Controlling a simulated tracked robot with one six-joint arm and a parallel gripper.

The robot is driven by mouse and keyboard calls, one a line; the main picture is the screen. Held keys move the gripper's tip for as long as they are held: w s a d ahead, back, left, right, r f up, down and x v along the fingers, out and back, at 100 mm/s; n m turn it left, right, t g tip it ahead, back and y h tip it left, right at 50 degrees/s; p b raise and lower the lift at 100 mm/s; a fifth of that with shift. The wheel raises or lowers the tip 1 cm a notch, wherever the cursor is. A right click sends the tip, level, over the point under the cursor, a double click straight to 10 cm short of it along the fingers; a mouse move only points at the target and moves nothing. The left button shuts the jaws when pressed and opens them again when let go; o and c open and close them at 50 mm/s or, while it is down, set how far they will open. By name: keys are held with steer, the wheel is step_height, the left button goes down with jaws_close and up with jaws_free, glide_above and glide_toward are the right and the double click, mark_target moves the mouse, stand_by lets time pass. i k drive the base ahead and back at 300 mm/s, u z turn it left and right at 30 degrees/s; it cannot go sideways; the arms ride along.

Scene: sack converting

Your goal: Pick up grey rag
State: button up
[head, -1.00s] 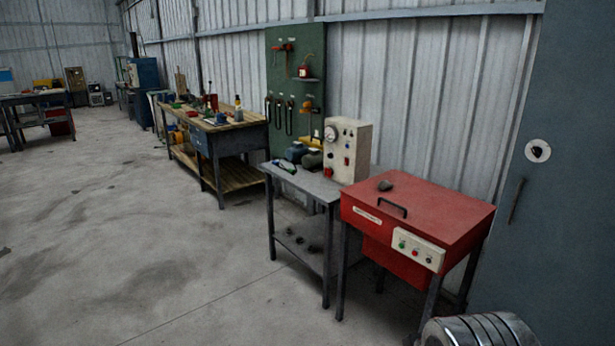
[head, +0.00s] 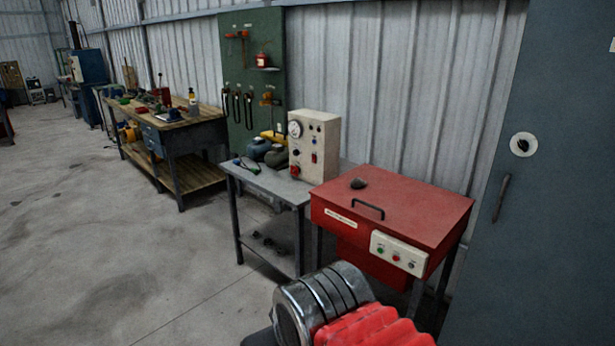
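A small dark grey lump (head: 358,183), which looks like the grey rag, lies crumpled on top of the red parts washer (head: 425,205), near the back left of its lid. It is too small to make out any cloth texture. Nothing touches it from above. Part of my arm, with metal rings and red bellows, shows at the bottom centre, in front of the washer. My gripper's fingers are not in this view.
A grey metal table (head: 262,182) left of the washer carries a beige gauge box (head: 314,147) and dark rounded items. A wooden-topped workbench (head: 170,117) stands further left, and a blue-grey cabinet (head: 545,190) right. The floor (head: 80,250) at left is clear.

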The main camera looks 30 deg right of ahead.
mark_target(356, 182)
steer(key=u, duration=0.15)
steer(key=i, duration=2.15)
steer(key=z, duration=0.55)
steer(key=i, duration=0.6)
steer(key=z, duration=1)
steer(key=i, duration=0.75)
steer(key=z, duration=0.5)
